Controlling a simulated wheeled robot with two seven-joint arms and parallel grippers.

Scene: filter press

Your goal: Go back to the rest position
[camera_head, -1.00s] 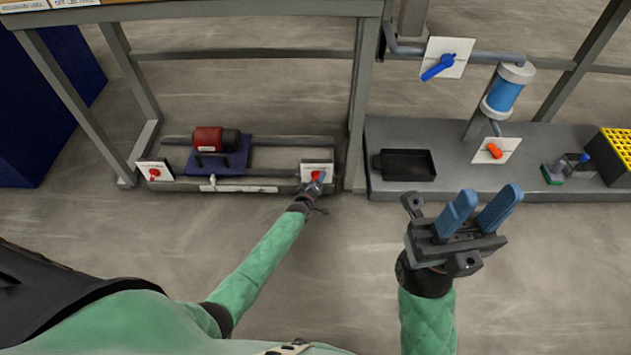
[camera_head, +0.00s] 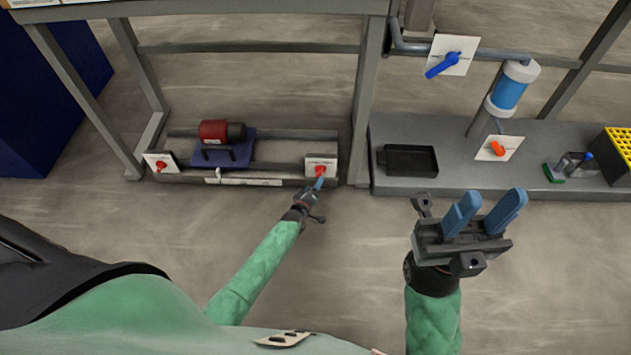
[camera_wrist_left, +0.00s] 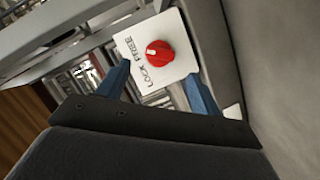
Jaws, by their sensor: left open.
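My left gripper (camera_head: 317,187) is low in front of the frame, just below a white plate with a red knob (camera_head: 320,171). In the left wrist view its blue fingers (camera_wrist_left: 160,88) are apart with nothing between them, and the red knob (camera_wrist_left: 159,54) shows beyond them on its plate, marked LOCK and FREE. Any contact with the knob cannot be made out. My right gripper (camera_head: 484,214) is raised over the floor at the right, with its two blue fingers apart and empty.
A red motor (camera_head: 221,132) sits on a rail between two red-knob plates. To the right, a grey platform (camera_head: 452,142) holds a black tray (camera_head: 409,160), a blue cylinder (camera_head: 509,88), an orange-handled valve (camera_head: 497,148) and a yellow rack (camera_head: 620,141). Floor nearer me is clear.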

